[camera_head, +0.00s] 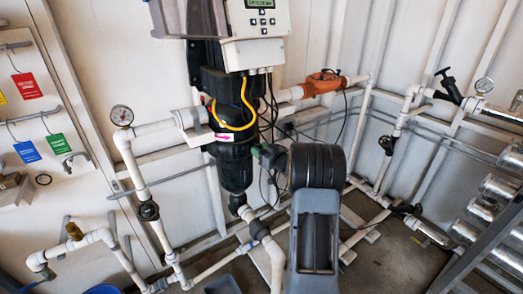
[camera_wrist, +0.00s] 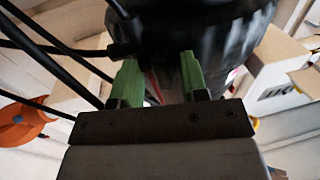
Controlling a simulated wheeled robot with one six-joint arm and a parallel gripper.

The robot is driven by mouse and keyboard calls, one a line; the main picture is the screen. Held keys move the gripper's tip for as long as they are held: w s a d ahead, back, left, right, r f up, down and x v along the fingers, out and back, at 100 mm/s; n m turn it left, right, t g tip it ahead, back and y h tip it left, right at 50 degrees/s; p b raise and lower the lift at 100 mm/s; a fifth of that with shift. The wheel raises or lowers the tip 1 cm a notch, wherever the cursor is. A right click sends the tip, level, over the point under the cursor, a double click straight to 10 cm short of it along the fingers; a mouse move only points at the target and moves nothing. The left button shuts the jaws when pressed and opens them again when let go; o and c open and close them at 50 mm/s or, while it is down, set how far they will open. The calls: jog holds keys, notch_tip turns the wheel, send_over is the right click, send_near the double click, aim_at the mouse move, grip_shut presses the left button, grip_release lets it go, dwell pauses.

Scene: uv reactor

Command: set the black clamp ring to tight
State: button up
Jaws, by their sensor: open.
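The black reactor housing (camera_head: 235,168) hangs upright below the control box, with a pink arrow label (camera_head: 223,137) on its upper part. The clamp ring cannot be told clearly from this dark body, and its setting cannot be read. My gripper (camera_head: 259,151) is at the housing's right side, partly hidden by my arm. In the wrist view my gripper (camera_wrist: 160,82) is open, its two green fingers apart and pointing at the glossy black housing (camera_wrist: 215,38). Something reddish shows in the gap between the fingers. Contact cannot be told.
Black cables (camera_wrist: 55,50) pass left of the fingers in the wrist view. The control box (camera_head: 256,22) is above, and a yellow cable (camera_head: 246,105) loops in front of the housing. White pipes (camera_head: 160,125) run left; an orange fitting (camera_head: 322,84) is behind right.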

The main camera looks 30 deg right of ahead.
jog(key=s+d, duration=0.2)
jog(key=s, duration=1.1)
jog(key=shift+s+d, duration=0.3)
jog(key=shift+d, duration=0.05)
